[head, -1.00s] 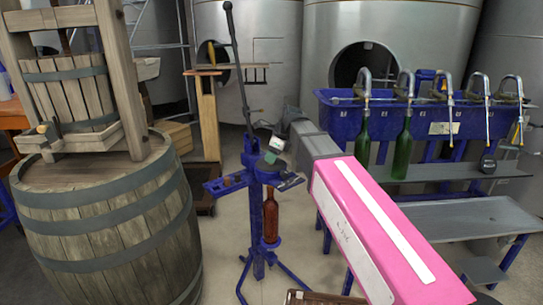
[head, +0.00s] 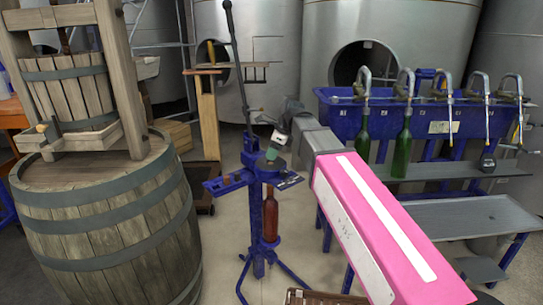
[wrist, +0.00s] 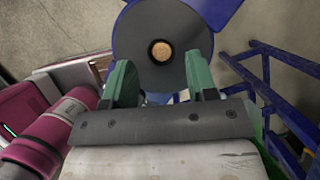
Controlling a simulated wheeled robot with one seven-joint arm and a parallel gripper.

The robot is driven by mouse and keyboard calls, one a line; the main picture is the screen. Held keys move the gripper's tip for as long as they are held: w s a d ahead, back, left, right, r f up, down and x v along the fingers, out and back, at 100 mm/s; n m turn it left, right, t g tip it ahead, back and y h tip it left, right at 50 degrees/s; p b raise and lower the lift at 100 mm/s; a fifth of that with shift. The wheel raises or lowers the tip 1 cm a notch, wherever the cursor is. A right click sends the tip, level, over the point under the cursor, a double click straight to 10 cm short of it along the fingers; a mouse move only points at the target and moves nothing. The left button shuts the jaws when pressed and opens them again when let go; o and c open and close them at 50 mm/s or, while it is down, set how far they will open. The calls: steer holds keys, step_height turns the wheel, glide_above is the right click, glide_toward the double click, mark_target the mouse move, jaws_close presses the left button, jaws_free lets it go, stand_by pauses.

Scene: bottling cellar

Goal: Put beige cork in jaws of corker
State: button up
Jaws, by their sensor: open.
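The blue corker (head: 256,215) stands on a tripod in the middle of the head view, with a long dark lever rising from it. In the wrist view, the beige cork (wrist: 161,51) shows end-on as a pale round face in the central hole of a dark disc (wrist: 135,37) on the corker. How deep it sits cannot be seen. My gripper (wrist: 161,80) has its two green fingers apart, one on each side below the cork, with nothing between them. In the head view my gripper (head: 271,154) is at the corker's head, and the cork cannot be made out there.
A red-brown bottle (head: 270,218) stands upright in the corker below its head. A large wooden barrel (head: 105,225) stands to the left. A blue filler (head: 335,115) with several spouts and green bottles is at the right. A brown crate (head: 315,298) lies at the front.

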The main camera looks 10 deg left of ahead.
steer(key=d, duration=1.2)
steer(key=shift+s+d+r, duration=0.2)
steer(key=shift+r, duration=0.25)
steer(key=s+d+f+n+h, duration=0.1)
steer(key=s+d+f+n, duration=0.2)
steer(key=d+f+n, duration=0.3)
steer(key=s+d+f+n+h, duration=0.2)
steer(key=s+d+f+n, duration=0.2)
steer(key=d+f, duration=0.5)
steer(key=s+d+f+n+h, duration=0.1)
steer(key=s+d+f+n, duration=0.2)
steer(key=d+f+n, duration=0.4)
step_height(320, 180, down, 9)
steer(key=shift+s+d+r+n, duration=0.15)
steer(key=shift+s+d+n, duration=0.15)
steer(key=shift+n, duration=0.4)
